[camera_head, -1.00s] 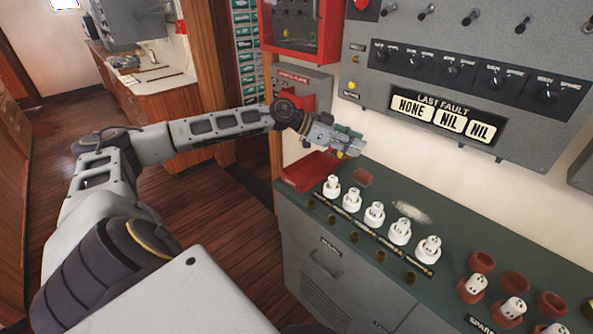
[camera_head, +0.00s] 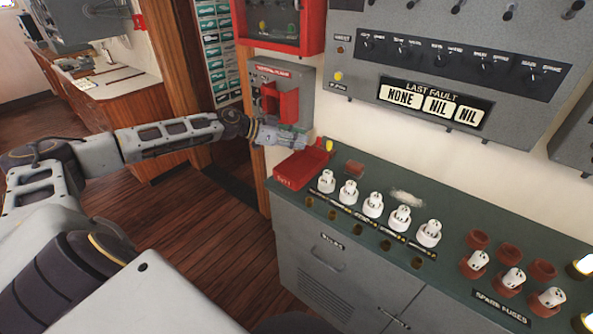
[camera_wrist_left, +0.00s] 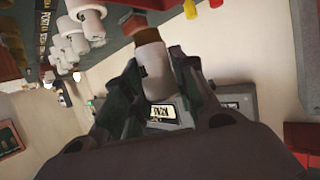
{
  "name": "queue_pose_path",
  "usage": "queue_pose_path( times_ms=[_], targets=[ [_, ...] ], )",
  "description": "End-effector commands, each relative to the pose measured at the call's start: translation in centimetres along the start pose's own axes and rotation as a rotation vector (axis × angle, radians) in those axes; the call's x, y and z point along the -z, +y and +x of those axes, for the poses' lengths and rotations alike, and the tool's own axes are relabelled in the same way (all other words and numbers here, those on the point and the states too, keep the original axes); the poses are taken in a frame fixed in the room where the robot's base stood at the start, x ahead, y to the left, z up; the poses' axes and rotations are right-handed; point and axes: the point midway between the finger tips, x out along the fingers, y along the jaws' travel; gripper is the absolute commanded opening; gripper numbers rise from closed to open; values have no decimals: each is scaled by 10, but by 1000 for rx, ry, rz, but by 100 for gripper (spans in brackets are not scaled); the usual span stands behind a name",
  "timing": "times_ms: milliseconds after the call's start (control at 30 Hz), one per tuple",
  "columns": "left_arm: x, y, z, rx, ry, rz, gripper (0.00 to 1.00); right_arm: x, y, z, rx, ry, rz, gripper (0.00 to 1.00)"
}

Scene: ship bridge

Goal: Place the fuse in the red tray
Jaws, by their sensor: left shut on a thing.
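My left gripper (camera_head: 303,139) is over the back part of the red tray (camera_head: 290,180), at the far left end of the green counter. In the left wrist view it is shut on a white fuse (camera_wrist_left: 155,75) with a brownish end, which sits between the dark fingers (camera_wrist_left: 158,88). In the head view the held fuse is hard to make out behind the fingers. The tray's front part and rim are visible and its inside looks bare there; its back is partly covered by the gripper. My right gripper is not in view.
A row of white fuses (camera_head: 373,204) stands on the counter (camera_head: 345,240) right of the tray. An empty brown socket (camera_head: 354,169) is behind them, and spare fuses (camera_head: 512,278) are farther right. A red-fronted grey box (camera_head: 281,101) hangs on the wall close behind the gripper.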

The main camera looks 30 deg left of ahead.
Motion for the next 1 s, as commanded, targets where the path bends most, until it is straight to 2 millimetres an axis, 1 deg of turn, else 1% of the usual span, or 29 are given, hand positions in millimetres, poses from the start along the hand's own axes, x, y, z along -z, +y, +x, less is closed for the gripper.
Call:
queue_pose_path(
  times_ms=[267, 600, 767, 867, 1000],
  targets=[
    [-2, 4, 0, 11, -1, -5, 4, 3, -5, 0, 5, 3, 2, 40],
    [-2, 4, 0, 20, 0, -9, 4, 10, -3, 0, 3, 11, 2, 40],
    [-3, 4, 0, 19, 0, -9, 4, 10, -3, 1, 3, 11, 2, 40],
    [-7, 4, 2, 19, 0, -9, 4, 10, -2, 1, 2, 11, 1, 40],
    [-20, 4, 8, 18, 0, -11, 4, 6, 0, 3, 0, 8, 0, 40]
  ],
)
